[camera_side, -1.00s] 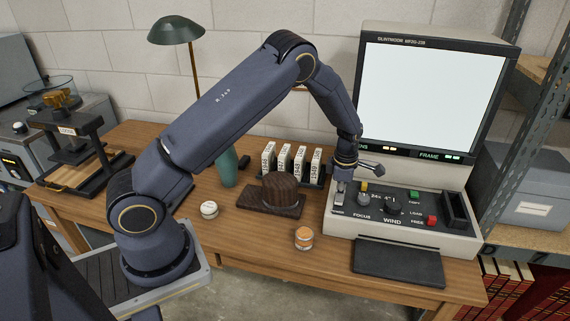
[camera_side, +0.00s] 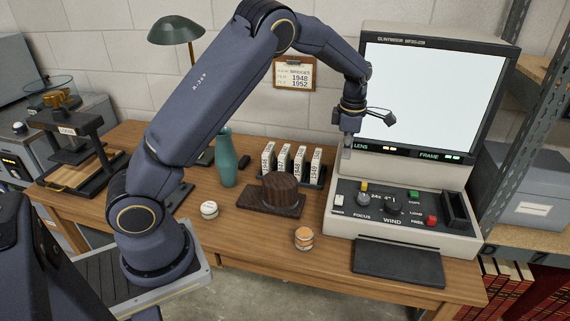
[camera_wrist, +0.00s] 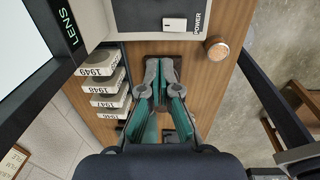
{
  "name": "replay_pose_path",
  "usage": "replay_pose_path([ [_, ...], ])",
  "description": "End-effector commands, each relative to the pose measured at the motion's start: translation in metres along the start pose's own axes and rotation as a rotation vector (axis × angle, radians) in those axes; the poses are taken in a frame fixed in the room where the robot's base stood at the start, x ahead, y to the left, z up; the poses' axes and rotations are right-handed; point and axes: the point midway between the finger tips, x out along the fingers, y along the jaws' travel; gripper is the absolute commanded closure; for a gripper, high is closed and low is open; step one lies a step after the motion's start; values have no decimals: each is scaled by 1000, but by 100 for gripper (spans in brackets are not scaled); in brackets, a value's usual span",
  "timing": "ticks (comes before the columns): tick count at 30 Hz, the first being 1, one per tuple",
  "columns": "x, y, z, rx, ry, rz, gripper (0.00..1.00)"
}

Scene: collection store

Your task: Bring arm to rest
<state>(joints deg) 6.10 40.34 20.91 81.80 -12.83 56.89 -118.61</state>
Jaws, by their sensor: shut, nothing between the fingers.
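My gripper (camera_side: 346,152) hangs in the air above the left front of the microfilm reader (camera_side: 400,250), pointing down, in front of the screen's lower left corner. In the wrist view its fingers (camera_wrist: 160,68) are together, with nothing between them. It touches nothing that I can see. The reader's screen (camera_side: 430,95) is lit and blank white. Its POWER switch shows in the wrist view (camera_wrist: 175,24), just beyond the fingertips in the picture.
Labelled film boxes (camera_side: 283,160) stand in a rack left of the reader. A green lamp (camera_side: 176,32) and metal shelving (camera_side: 512,130) flank the back.

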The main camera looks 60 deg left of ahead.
Motion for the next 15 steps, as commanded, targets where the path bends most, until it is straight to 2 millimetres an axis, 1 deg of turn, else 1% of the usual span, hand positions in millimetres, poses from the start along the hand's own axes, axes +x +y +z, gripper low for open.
replay_pose_path([
  [11,-3,1,0,-1,-1,2,100],
  [13,-13,4,0,-5,-17,14,100],
  [14,-22,6,1,-7,-32,25,100],
  [15,-37,8,3,-9,-59,43,100],
])
